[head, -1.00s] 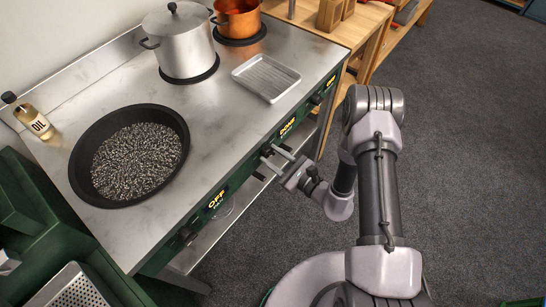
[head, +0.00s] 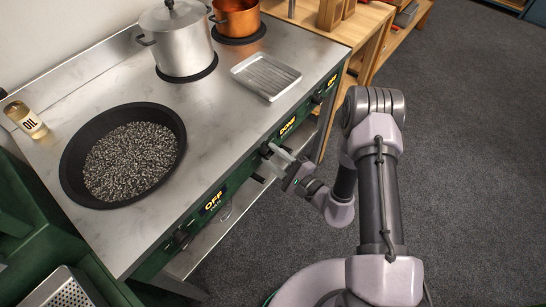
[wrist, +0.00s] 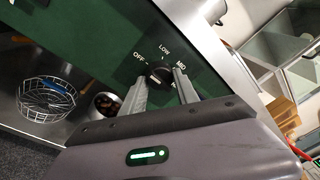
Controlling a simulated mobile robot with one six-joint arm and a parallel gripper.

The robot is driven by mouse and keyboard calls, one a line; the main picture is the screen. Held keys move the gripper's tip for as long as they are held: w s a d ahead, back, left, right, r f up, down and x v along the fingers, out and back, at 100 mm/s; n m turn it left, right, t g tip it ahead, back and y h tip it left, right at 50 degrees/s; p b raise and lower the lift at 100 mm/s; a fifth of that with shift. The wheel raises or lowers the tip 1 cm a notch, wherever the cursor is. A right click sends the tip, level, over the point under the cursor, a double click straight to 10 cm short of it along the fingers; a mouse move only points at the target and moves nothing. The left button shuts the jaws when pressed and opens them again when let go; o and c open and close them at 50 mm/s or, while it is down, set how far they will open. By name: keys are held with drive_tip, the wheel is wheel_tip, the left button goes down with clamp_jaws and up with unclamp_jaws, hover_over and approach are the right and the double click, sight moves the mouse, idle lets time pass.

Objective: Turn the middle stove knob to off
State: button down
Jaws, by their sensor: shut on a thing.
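My gripper (head: 275,158) reaches the panel from the right. In the wrist view my gripper's (wrist: 160,82) two grey fingers stand on either side of the knob, shut on it. I cannot tell clearly which label the knob points to.
A left display (head: 213,201) reads OFF, with a knob (head: 181,237) near it. A right display (head: 332,80) is lit too. On the stove top are a black pan (head: 70,190) of dark grains, a steel pot (head: 185,45), a copper pot (head: 238,18) and a metal tray (head: 266,75).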

idle(0.5)
drive_tip(key=c, duration=0.9)
unclamp_jaws()
drive_tip(key=p+v, duration=0.4)
drive_tip(key=v, duration=1.3)
drive_tip(key=shift+s+d+r, duration=0.1)
drive_tip(key=shift+s+d, duration=0.05)
